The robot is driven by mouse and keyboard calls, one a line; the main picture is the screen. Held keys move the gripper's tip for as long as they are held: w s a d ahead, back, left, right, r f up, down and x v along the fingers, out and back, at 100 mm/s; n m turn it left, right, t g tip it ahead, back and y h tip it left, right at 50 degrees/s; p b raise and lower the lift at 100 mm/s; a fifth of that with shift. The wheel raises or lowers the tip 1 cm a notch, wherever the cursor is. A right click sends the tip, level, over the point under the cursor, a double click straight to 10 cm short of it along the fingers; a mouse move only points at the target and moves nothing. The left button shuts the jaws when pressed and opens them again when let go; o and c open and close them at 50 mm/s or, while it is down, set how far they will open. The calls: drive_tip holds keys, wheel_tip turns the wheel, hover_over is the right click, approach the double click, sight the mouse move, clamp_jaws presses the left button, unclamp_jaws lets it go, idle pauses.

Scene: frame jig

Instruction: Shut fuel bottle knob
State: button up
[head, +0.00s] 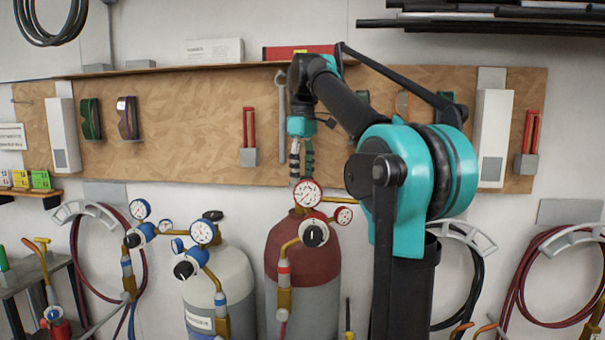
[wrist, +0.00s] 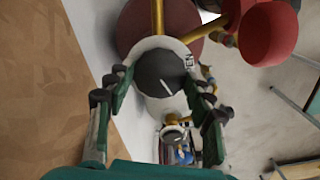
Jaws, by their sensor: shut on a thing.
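The fuel bottle (head: 303,255) is a cylinder with a dark red top and grey body, standing upright against the wall. My gripper (head: 301,180) points straight down over its top, behind the red-rimmed gauge (head: 308,193). In the wrist view, a round black knob (wrist: 160,78) with a white line across it sits between the two fingers of my gripper (wrist: 161,82). The gripper is shut on this knob, one finger on each side. The exact finger contact is hard to see. In the head view the top knob is hidden behind the gauge and fingers.
A second red gauge (head: 343,215) and a regulator (head: 314,234) stick out from the fuel bottle's front. A grey bottle (head: 219,285) with blue gauges stands to the left. The wooden tool board (head: 200,145) is close behind my gripper.

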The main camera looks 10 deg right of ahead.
drive_tip(key=m, duration=2.2)
drive_tip(key=shift+m, duration=0.3)
idle(0.3)
drive_tip(key=o, duration=1.1)
drive_tip(key=shift+o, duration=0.2)
drive_tip(key=shift+r, duration=0.1)
